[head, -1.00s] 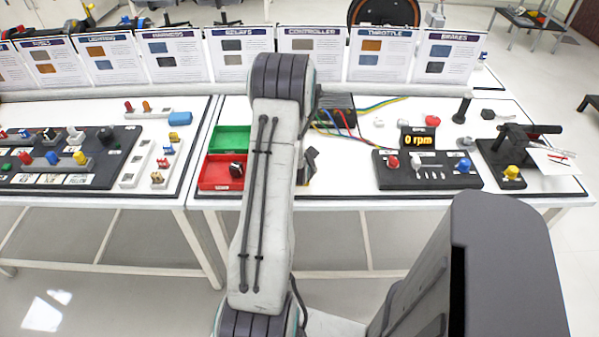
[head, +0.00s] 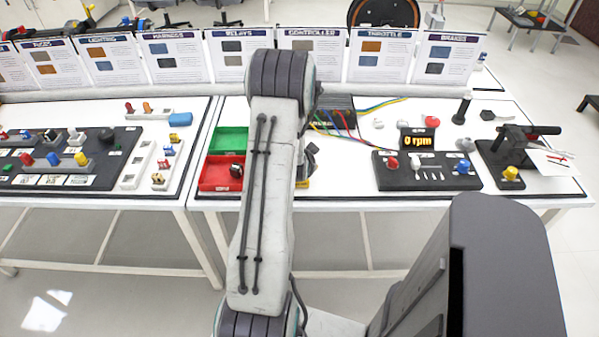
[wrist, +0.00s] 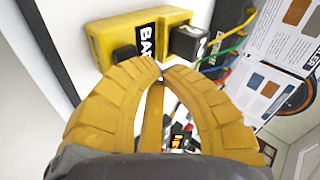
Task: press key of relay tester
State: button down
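The relay tester appears to be the yellow box (wrist: 105,30) in the upper left of the wrist view, with a dark display partly reading "BA". A black key (wrist: 125,53) sticks out from its near side, and a black block (wrist: 187,42) is seated at its right end. In the head view my arm hides most of it; a yellow sliver (head: 304,184) shows beside the arm. My gripper (wrist: 160,74) has yellow ribbed fingers with tips together and nothing visible between them. The tips are just below and right of the key in the picture; contact cannot be told.
A green bin (head: 230,140) and a red bin (head: 220,175) holding a dark block stand left of my arm. A controller box (head: 335,112) with coloured wires lies behind. A black rpm panel (head: 425,172) stands to the right, and info cards (head: 380,55) line the back.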

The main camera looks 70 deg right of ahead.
jog(key=shift+r, duration=0.15)
jog(key=shift+r+p, duration=1.25)
jog(key=shift+r, duration=1.1)
